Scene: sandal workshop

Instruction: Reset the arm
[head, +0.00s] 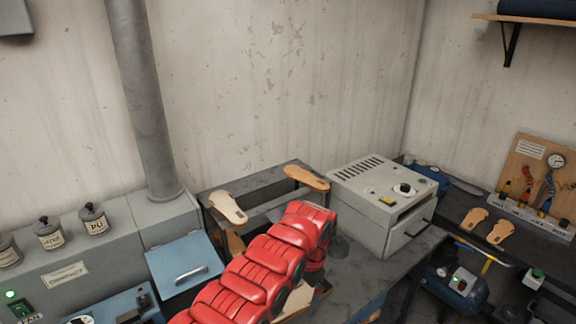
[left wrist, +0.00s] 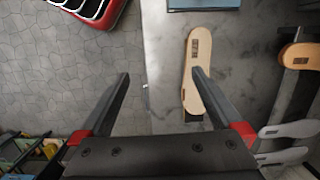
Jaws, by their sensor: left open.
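My left gripper (left wrist: 160,78) is open, with its two dark fingers spread apart in the left wrist view and nothing held between them. A tan sandal sole (left wrist: 193,52) lies below on a grey surface, and the right fingertip overlaps it in the picture. I cannot tell how high the gripper is above it. In the head view my red segmented arm rises from the bottom middle, and its gripper end is mostly hidden behind it. My right gripper is in neither view.
Soles rest on a dark rack (head: 262,192) behind my arm. A grey oven-like box (head: 372,207) stands right of it. Two soles (head: 486,226) lie on the right bench. A blue-lidded machine (head: 186,262) is at left. A vertical pipe (head: 142,95) rises behind.

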